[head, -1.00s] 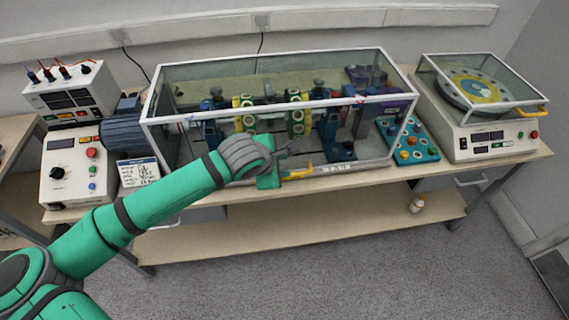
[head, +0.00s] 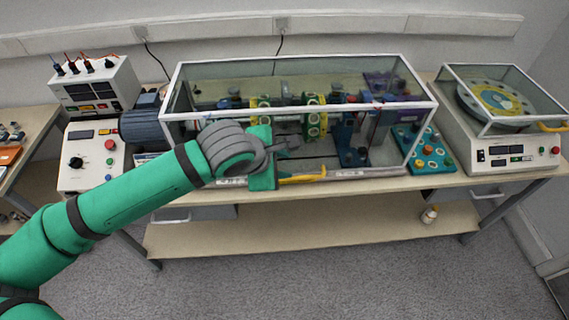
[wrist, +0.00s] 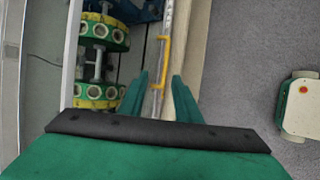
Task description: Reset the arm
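My green arm reaches from the lower left in the head view, and my gripper (head: 290,144) is in front of the glass-covered test rig (head: 300,62). In the wrist view my gripper (wrist: 160,84) shows two green fingers spread apart with nothing between them. A yellow handle (head: 302,179) on the rig's front edge lies just beyond the fingers; it also shows in the wrist view (wrist: 164,62). The fingers appear apart from the handle.
A control box (head: 92,158) and a power supply (head: 95,82) stand at the left. A blue button panel (head: 425,150) and a covered disc machine (head: 505,150) stand at the right. A small bottle (head: 429,215) is on the lower shelf. The floor in front is clear.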

